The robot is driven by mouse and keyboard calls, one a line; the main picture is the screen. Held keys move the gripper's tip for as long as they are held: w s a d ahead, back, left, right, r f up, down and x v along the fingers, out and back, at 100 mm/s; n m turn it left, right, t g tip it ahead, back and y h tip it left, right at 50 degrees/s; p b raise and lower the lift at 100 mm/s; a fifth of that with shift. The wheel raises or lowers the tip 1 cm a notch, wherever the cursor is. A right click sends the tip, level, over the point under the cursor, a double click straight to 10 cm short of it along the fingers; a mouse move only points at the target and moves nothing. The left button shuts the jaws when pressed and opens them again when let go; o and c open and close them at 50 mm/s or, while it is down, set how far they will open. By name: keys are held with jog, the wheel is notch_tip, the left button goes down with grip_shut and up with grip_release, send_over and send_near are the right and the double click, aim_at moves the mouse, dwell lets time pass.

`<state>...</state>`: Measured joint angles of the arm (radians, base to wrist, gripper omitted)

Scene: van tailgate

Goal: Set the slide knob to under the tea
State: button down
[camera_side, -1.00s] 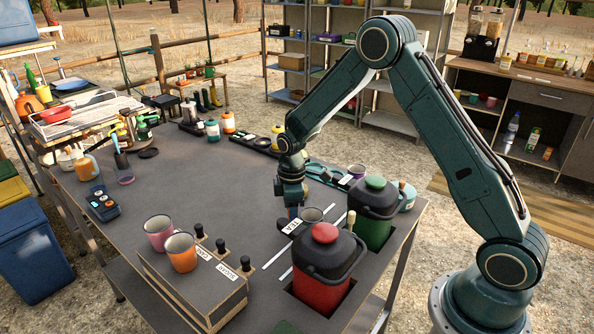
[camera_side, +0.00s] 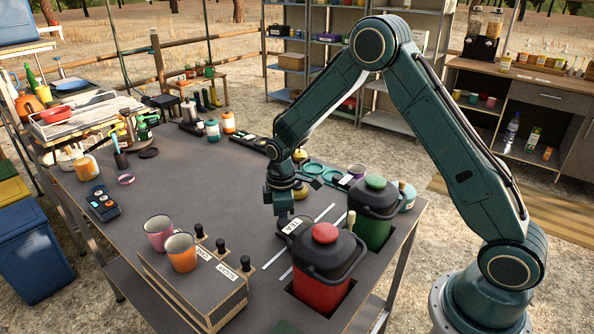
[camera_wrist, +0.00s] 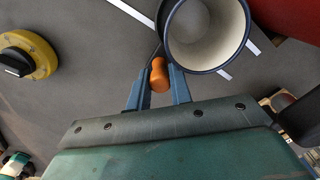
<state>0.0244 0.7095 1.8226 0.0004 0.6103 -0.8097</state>
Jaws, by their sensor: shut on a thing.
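In the wrist view my gripper (camera_wrist: 160,85) has its two blue fingers shut on an orange knob (camera_wrist: 159,74). A dark-rimmed cup (camera_wrist: 205,38) with a cream inside stands right beside the knob. In the side view my gripper (camera_side: 283,212) is low over the table, and the knob is hidden there. A TEA label (camera_side: 292,226) shows just right of and below the gripper, by a dark rounded shape. I cannot tell what the label is fixed to.
A red canister (camera_side: 322,285) and a green canister (camera_side: 373,215) stand close on the right. A box (camera_side: 195,285) with two mugs, COCOA and SUGAR labels and black knobs stands at front left. The middle of the table is clear; a yellow round object (camera_wrist: 38,57) lies to the left.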

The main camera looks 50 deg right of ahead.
jog(key=c, duration=1.3)
grip_release()
jog(key=shift+o, duration=0.2)
notch_tip(320, 180, up, 14)
jog(key=shift+c, duration=0.2)
